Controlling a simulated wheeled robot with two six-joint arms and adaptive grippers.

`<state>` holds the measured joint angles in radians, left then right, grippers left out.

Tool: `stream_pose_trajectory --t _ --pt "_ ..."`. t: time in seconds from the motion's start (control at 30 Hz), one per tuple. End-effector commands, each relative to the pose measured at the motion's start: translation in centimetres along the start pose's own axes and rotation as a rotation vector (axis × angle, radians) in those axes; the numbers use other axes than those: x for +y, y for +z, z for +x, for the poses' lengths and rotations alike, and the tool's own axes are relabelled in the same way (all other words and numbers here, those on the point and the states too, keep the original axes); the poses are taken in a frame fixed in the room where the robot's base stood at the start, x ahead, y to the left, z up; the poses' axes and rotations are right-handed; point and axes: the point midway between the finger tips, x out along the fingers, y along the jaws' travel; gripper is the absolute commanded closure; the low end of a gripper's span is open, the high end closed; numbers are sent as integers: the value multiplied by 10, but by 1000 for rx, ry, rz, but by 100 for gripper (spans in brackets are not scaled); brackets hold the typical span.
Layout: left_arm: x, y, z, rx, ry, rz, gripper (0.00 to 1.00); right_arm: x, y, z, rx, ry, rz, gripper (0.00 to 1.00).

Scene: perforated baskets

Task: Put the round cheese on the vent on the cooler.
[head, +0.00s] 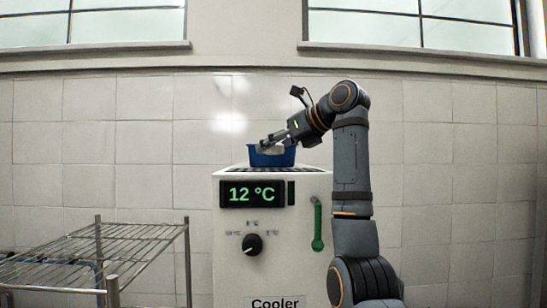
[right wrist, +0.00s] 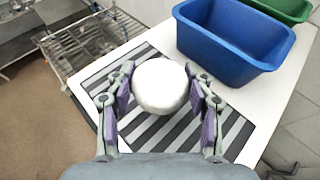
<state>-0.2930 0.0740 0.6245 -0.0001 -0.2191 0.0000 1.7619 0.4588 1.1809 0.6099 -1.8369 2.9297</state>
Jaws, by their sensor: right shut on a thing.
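The round cheese (right wrist: 160,86) is a white, rounded piece between the two fingers of my right gripper (right wrist: 160,72) in the right wrist view. The gripper is shut on it, with a finger on each side. Behind the cheese in that view is the vent (right wrist: 158,134), a dark and light striped panel in the cooler's white top. I cannot tell how far the cheese is above it. In the head view the cooler (head: 225,252) is a white cabinet reading 12 °C, and my right gripper (head: 268,142) is over its top. My left gripper is not in view.
A blue basket (right wrist: 232,42) stands on the cooler top beside the vent; it also shows in the head view (head: 258,160). A green basket (right wrist: 284,8) is behind it. A wire rack (head: 75,248) stands left of the cooler, lower down.

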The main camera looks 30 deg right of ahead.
Motion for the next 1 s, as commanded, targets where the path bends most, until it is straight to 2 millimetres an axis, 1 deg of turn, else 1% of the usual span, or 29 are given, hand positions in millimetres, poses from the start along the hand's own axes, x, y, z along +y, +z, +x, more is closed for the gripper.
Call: stream_pose_trajectory --t 0.03,0.1,0.23,0.5,0.67,0.7,0.83,1.0 --pt "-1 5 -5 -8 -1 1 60 -3 -6 6 6 -3 2 85" --pt "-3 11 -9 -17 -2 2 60 -3 -15 9 7 -4 0 85" --pt "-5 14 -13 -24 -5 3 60 -2 -27 13 4 -2 1 85" --pt "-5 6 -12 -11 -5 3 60 -2 -30 14 3 -1 2 85" --pt "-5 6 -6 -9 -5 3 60 -2 -35 16 3 0 2 85" --pt "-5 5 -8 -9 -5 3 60 -2 -34 16 3 0 2 43" --pt "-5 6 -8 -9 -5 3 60 -2 -33 16 4 0 2 26" --pt "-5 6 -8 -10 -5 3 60 -2 -33 16 4 0 2 25"
